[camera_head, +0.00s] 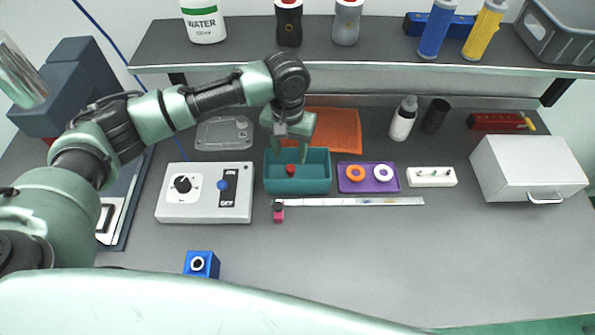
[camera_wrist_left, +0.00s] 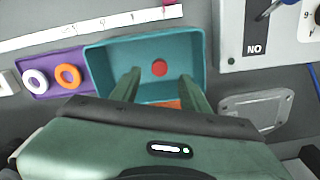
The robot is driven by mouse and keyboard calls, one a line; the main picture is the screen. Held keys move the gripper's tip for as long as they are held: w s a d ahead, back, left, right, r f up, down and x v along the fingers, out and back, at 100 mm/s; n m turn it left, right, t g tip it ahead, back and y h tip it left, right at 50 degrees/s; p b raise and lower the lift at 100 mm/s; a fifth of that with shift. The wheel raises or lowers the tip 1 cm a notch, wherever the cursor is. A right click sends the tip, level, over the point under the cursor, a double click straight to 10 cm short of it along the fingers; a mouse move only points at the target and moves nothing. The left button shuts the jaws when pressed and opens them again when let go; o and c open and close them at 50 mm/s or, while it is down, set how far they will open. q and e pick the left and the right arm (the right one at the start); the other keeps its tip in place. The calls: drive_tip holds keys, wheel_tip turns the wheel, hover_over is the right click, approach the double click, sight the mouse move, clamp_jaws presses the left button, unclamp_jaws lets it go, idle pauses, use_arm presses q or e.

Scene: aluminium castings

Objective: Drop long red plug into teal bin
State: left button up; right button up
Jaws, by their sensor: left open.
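The teal bin (camera_head: 297,187) stands mid-table in the head view; it also shows in the left wrist view (camera_wrist_left: 106,60). The red plug (camera_head: 290,170) is inside it. In the left wrist view the plug (camera_wrist_left: 158,67) shows as a round red end against the bin floor, so its length cannot be judged. My left gripper (camera_head: 289,155) is over the bin, fingers pointing down. In the left wrist view the gripper (camera_wrist_left: 160,77) has its fingers wide apart, one on each side of the plug, with nothing held. My right gripper is not in view.
A white control box (camera_head: 204,208) stands left of the bin, and a purple tray (camera_head: 369,186) with orange and white rings right of it. An orange cloth (camera_head: 338,130) lies behind. A white strip (camera_head: 360,201) lies in front. The front right table is clear.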

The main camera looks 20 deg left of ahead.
use_arm(q)
wheel_tip(320, 180, up, 8)
drive_tip(key=b, duration=0.1)
drive_tip(key=shift+b, duration=0.3)
drive_tip(key=shift+f, duration=0.1)
